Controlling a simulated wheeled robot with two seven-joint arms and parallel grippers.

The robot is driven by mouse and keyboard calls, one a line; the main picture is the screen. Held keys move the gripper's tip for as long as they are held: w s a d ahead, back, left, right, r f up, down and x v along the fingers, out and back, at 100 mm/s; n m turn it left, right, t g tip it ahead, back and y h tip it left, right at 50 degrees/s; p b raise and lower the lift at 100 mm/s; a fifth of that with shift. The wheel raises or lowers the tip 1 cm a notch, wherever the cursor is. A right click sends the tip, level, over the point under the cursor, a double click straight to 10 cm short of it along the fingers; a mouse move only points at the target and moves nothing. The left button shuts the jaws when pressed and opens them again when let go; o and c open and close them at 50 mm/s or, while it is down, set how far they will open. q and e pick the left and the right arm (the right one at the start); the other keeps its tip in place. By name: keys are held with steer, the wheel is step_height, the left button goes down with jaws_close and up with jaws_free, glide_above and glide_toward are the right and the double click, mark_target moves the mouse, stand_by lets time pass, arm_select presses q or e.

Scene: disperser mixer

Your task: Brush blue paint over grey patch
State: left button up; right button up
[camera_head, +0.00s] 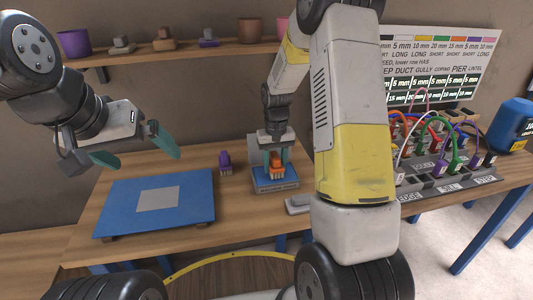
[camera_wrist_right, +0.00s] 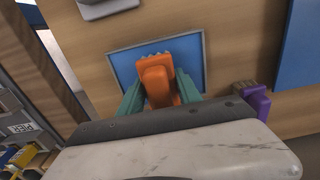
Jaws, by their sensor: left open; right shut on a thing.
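A blue board (camera_head: 115,205) lies on the left of the table with a grey patch (camera_head: 158,198) in its middle. My left gripper (camera_head: 136,150) is open and empty above the board's back edge. My right gripper (camera_head: 276,160) is shut on an orange brush (camera_head: 276,169). It holds the brush over a small blue tray (camera_head: 276,186). The right wrist view shows the orange brush (camera_wrist_right: 158,82) between the green fingers, in front of the blue tray (camera_wrist_right: 124,66). I cannot tell whether the bristles touch the tray.
A purple brush (camera_head: 225,161) stands between board and tray. A grey block (camera_head: 298,204) lies right of the tray. A panel with coloured cables (camera_head: 440,150) fills the table's right. A shelf (camera_head: 180,52) with pots and blocks runs along the wall.

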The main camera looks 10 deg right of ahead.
mark_target(275, 155)
steer(key=shift+f, duration=0.6)
stand_by(1.6)
steer(key=shift+r, duration=0.1)
steer(key=shift+r, duration=3.45)
